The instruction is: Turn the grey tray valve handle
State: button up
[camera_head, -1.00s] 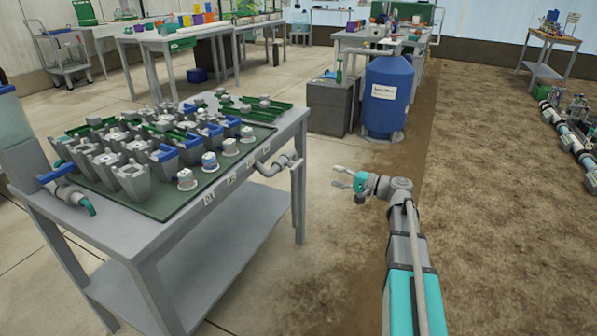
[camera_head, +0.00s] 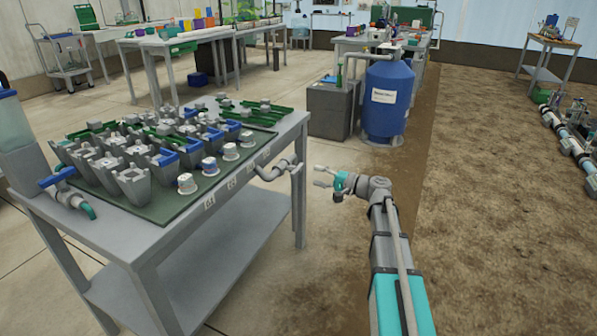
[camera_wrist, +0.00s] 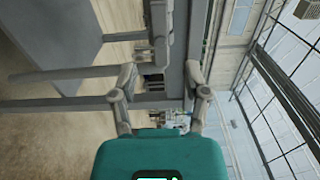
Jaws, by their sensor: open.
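The grey pipe valve (camera_head: 275,171) sticks out from the right end of the workbench, just below the top. A small light grey part at its outer end (camera_head: 296,168) looks like the handle, close to the bench leg. My gripper (camera_head: 321,177) is open and empty, just right of the valve, with its fingers pointing left toward it. In the wrist view, my two fingers (camera_wrist: 160,80) are spread apart. A grey valve or pipe part (camera_wrist: 160,30) shows beyond and between them, and no contact is visible.
The grey workbench (camera_head: 205,287) carries a green tray (camera_head: 152,212) with several grey pots. A blue tank (camera_head: 387,95) and a grey box (camera_head: 330,110) stand behind my gripper. Brown soil (camera_head: 500,230) lies open on the right.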

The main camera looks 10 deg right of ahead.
aim_at(299, 171)
jog(key=shift+x, duration=3.85)
grip_shut()
jog(key=shift+d, duration=0.15)
